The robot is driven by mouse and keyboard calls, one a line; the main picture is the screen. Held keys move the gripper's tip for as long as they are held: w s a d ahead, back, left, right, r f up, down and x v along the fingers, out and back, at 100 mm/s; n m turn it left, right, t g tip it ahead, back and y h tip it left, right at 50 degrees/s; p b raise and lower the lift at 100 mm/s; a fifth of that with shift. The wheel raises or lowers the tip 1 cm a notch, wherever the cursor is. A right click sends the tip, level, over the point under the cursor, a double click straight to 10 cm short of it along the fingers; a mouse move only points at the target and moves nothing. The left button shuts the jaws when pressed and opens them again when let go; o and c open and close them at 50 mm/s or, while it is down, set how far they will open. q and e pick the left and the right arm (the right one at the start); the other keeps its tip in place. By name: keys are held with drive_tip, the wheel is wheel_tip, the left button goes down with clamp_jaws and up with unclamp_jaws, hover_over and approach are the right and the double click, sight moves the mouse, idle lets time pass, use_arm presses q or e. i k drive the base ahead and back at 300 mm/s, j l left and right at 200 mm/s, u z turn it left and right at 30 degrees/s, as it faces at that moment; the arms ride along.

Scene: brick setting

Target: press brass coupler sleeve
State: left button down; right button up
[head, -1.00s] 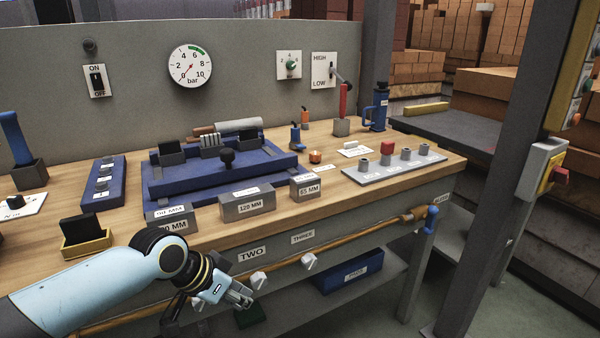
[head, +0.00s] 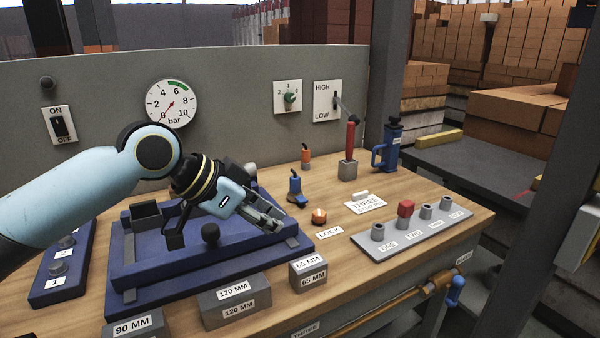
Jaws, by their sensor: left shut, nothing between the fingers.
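A brass-coloured pipe runs along the bench front, with a thicker brass fitting (head: 437,284) beside a blue handle at the lower right; I cannot tell whether this is the coupler sleeve. A small round orange-brown piece (head: 319,215) stands on the bench top by the LOCK label. My left gripper (head: 272,220) is shut and empty, over the right part of the blue fixture (head: 150,262), to the left of the orange-brown piece and apart from it. The arm hides part of the fixture. My right gripper is out of view.
Grey blocks marked 65 MM (head: 308,272), 120 MM (head: 235,299) and 90 MM (head: 138,325) line the front edge. A grey strip (head: 450,238) with several posts, one red-topped, lies at right.

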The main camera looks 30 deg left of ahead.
sight(301, 198)
drive_tip(key=i+j, duration=0.7)
